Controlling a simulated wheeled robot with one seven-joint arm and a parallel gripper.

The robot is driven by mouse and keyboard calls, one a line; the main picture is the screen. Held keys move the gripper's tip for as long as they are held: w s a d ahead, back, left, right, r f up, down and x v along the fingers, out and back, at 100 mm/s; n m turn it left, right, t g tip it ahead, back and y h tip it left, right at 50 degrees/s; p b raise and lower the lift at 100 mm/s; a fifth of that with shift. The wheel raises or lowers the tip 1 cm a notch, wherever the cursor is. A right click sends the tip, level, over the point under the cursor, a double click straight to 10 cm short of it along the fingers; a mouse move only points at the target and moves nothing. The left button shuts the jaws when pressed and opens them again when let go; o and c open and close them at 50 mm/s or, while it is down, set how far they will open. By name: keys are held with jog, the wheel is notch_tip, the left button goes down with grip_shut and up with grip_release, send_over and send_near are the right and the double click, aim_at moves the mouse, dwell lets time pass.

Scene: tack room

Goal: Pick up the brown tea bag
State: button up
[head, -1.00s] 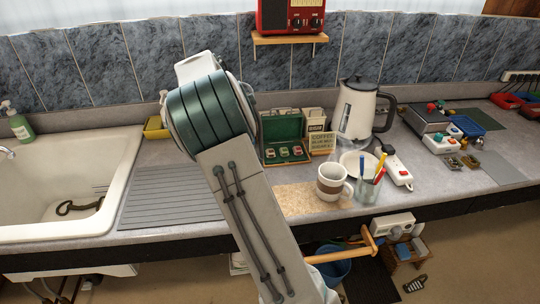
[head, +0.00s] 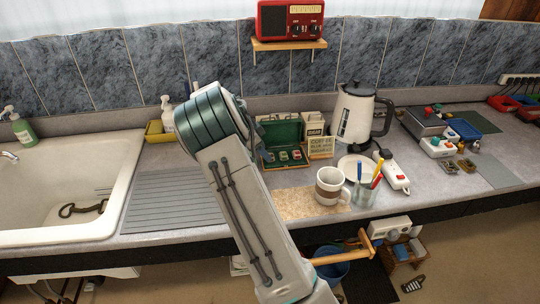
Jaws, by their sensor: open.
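An open green box (head: 280,133) stands on the counter just right of my arm, with its lid raised at the back. Small tea bags (head: 283,155) sit in a row in its front part. They are too small to tell surely which one is brown. My arm rises through the middle of the head view, and its dark green banded joint is left of the box. The left edge of the box is close to the arm in the picture.
A sign card (head: 321,147), kettle (head: 354,115), plate (head: 346,165), mug (head: 329,190) and glass of pens (head: 364,193) crowd the box's right and front. A power strip (head: 396,178) lies further right. The ribbed drainboard (head: 160,205) at left is bare.

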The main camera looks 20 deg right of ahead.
jog(key=shift+x, duration=1.35)
jog(key=shift+d, duration=0.1)
jog(key=c, duration=0.8)
jog(key=shift+c, duration=0.2)
